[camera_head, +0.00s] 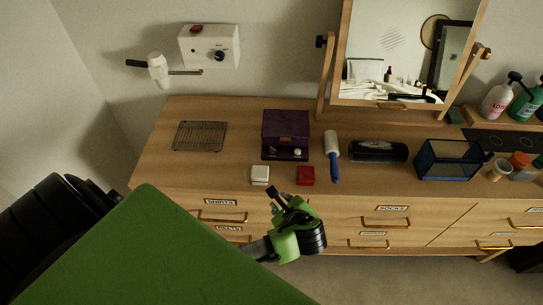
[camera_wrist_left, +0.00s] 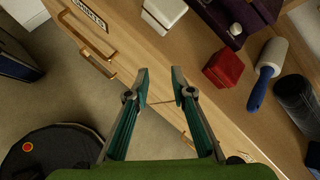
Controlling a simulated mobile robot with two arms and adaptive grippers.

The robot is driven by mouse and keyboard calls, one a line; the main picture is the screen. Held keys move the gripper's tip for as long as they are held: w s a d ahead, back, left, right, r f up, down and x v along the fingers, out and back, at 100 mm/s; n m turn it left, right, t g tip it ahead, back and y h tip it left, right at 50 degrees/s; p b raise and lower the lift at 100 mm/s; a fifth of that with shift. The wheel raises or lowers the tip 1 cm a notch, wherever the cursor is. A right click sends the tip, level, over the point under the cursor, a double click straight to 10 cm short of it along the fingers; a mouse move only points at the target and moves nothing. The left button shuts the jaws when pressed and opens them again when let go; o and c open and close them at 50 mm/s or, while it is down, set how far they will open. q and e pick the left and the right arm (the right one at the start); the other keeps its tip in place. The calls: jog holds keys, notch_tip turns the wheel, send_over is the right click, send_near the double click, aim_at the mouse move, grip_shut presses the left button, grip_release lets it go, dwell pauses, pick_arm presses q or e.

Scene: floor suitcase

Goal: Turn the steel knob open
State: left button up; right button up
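A dark purple box (camera_head: 286,130) stands on the wooden dresser top, and its corner shows at the top of the left wrist view (camera_wrist_left: 222,22). A small pale, shiny steel knob (camera_head: 297,152) sits low on its front, right of centre; it also shows in the left wrist view (camera_wrist_left: 236,30). My left gripper (camera_head: 277,192) is in front of the dresser's front edge, below the box and apart from the knob. In the left wrist view its two fingers (camera_wrist_left: 161,72) are spread with nothing between them. My right gripper is not in view.
A white box (camera_head: 260,175) and a red box (camera_head: 305,175) sit in front of the purple box. A blue-handled lint roller (camera_head: 332,155) lies to its right, a wire rack (camera_head: 200,136) to its left. Drawer handles (camera_head: 222,217) protrude from the dresser front. A mirror (camera_head: 405,50) stands behind.

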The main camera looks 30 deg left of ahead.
pick_arm(q)
jog(key=s+d+f+n+g+h, duration=0.1)
jog(key=s+f+n+h, duration=0.1)
jog(key=s+n, duration=0.3)
jog(key=s+d+f+n+g+h+b, duration=0.1)
jog(key=s+d+f+n+h, duration=0.1)
jog(key=s+f+n, duration=0.1)
jog(key=shift+s+d+n+h, duration=0.2)
jog(key=shift+s+n+h, duration=0.2)
jog(key=shift+s+n, duration=0.55)
